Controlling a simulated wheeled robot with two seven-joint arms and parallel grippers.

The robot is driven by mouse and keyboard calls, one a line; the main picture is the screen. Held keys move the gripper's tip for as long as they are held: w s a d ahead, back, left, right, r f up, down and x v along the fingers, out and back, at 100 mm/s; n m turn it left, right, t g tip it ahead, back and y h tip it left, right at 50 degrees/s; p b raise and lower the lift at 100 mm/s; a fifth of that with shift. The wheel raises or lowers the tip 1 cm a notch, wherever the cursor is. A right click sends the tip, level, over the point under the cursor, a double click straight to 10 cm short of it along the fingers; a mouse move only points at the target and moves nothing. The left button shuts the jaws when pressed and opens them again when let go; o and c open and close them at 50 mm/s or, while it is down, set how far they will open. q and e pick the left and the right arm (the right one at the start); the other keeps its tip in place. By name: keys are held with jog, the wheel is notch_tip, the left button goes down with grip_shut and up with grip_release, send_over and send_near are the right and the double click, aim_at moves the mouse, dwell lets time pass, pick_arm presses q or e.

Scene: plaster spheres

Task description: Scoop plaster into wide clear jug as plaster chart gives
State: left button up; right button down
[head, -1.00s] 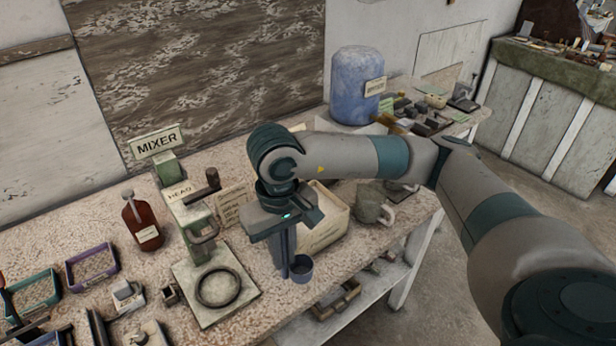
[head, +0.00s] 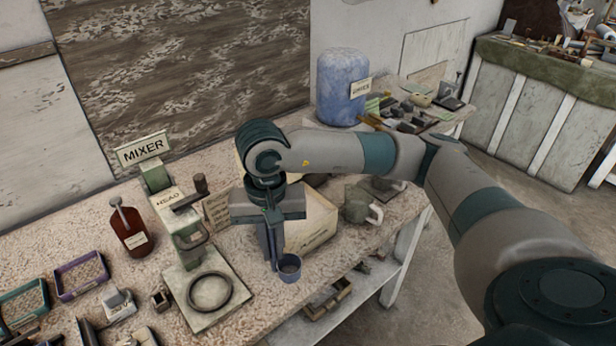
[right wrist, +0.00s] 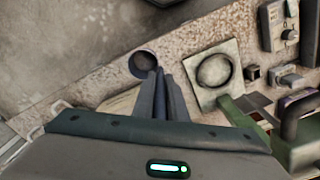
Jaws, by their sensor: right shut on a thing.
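My right gripper (head: 274,258) points down in front of the cream box and is shut on a small blue-grey cup-shaped scoop (head: 289,269). The scoop also shows at the fingertips in the right wrist view (right wrist: 144,63); I cannot tell what is inside it. The cream open box (head: 312,228) stands behind the gripper, partly hidden by my arm. A grey-green jug with a handle (head: 358,206) stands right of the box; I cannot tell whether it is clear. A written card (head: 217,213), perhaps the chart, leans left of the box, too small to read. My left gripper is out of view.
A green mixer (head: 187,235) with a ring on its base plate (head: 209,291) stands left of the gripper. A brown bottle (head: 131,230) and shallow trays (head: 80,276) are farther left. A blue drum (head: 342,87) stands at the back. The table's front edge is close to the scoop.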

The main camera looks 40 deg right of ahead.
jog(key=w+d+r+n+p, duration=0.2)
jog(key=d+n, duration=0.5)
jog(key=n, duration=0.8)
jog(key=w+d+r+n+p, duration=0.2)
jog(key=w+d+n+p, duration=0.2)
jog(key=n, duration=1.1)
jog(key=w+d, duration=0.2)
jog(key=d, duration=0.1)
jog(key=shift+w+d+r, duration=0.15)
jog(key=shift+w+d, duration=0.15)
jog(key=shift+d, duration=0.05)
jog(key=shift+f, duration=0.2)
jog(key=shift+f+b, duration=3.9)
jog(key=shift+f, duration=1.85)
jog(key=shift+r, duration=0.15)
